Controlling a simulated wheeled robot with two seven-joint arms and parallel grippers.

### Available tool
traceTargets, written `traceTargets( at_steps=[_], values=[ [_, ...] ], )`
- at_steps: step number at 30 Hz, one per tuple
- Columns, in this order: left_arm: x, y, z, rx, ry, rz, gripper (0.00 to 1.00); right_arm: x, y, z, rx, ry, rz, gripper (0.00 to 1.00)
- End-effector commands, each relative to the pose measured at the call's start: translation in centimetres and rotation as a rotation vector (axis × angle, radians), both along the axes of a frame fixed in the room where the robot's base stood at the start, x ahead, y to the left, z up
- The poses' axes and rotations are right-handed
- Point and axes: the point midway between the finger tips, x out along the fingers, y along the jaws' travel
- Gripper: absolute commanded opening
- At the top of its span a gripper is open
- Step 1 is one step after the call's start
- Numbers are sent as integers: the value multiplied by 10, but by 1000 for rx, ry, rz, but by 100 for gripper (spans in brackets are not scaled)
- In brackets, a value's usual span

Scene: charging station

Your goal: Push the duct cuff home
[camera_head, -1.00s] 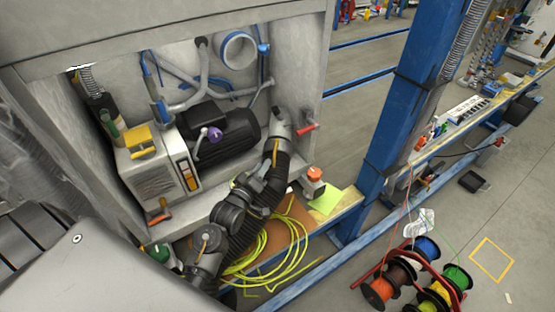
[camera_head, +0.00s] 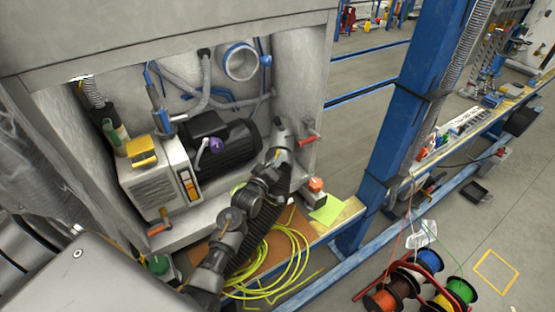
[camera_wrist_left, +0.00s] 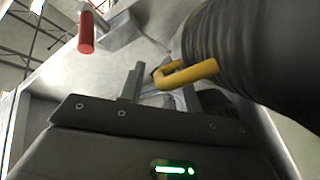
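The duct is black and ribbed; in the head view it runs up beside my left arm to a grey cuff (camera_head: 281,135) at the cabinet's right side. A yellow handle shows by the cuff, and it is large in the left wrist view (camera_wrist_left: 190,73) against the black ribbed duct (camera_wrist_left: 255,45). My left gripper (camera_head: 277,163) is close to the cuff in the head view. In the left wrist view its two fingers (camera_wrist_left: 162,82) stand apart, with the handle's end over the gap. I cannot tell whether they touch it. The cuff's seat is hidden. My right gripper is out of view.
A red handle (camera_head: 307,138) sticks out from the cabinet's right wall, close by in the left wrist view too (camera_wrist_left: 86,30). A dark motor (camera_head: 228,150) fills the cabinet's middle. Yellow cable (camera_head: 280,265) lies coiled below. Cable spools (camera_head: 420,285) stand on the floor.

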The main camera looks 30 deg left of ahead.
Motion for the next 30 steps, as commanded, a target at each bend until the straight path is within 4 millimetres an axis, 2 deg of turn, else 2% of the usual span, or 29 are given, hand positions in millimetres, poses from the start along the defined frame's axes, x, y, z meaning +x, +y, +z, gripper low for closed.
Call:
traceTargets(
  at_steps=[4, 12, 20, 30],
  values=[
    [9, 0, 0, 0, 0, 0, 33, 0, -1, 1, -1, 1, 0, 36],
    [10, 0, 0, 0, 1, -1, 33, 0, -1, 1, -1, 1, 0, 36],
    [10, 0, 0, 0, 1, -1, 1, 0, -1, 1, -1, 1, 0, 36],
    [15, 1, 1, 0, 0, -1, 0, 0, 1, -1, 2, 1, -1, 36]
  ],
)
